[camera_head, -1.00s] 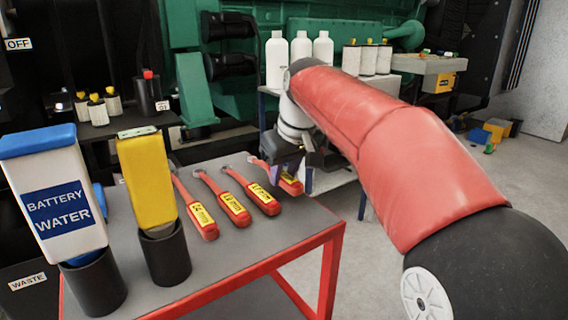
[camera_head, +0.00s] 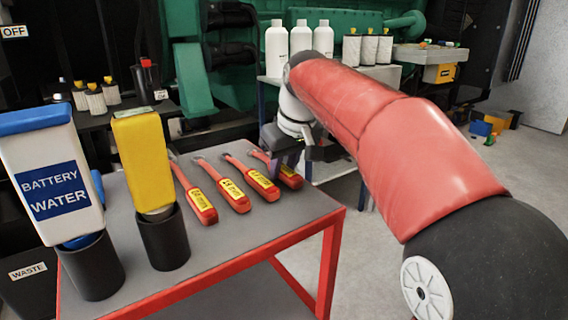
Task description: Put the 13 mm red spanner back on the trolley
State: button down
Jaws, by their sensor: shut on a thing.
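The red trolley (camera_head: 262,229) with a grey top stands in front of me. Three red spanners with yellow labels lie side by side on it: one at left (camera_head: 200,205), one in the middle (camera_head: 234,195) and one to its right (camera_head: 263,185). A fourth red spanner (camera_head: 291,178) is at the far right of the row, at my gripper (camera_head: 284,167). My gripper is shut on this fourth spanner, low over the trolley's right side. The jaws hide part of it, and I cannot tell whether it touches the top. Its label is too small to read.
A battery water bottle (camera_head: 52,185) and a yellow container (camera_head: 145,165) stand in black holders on the trolley's left. Behind are white bottles (camera_head: 300,38) and filters on a bench, with the green genset (camera_head: 190,80). Open floor lies right of the trolley.

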jog(key=shift+f, duration=0.2)
jog(key=c, duration=1.1)
grip_release()
jog(key=shift+o, duration=0.2)
notch_tip(320, 180, up, 3)
jog(key=shift+f+p, duration=0.1)
jog(key=shift+p, duration=1.15)
jog(key=shift+r+p, duration=0.3)
jog(key=shift+r, duration=1.8)
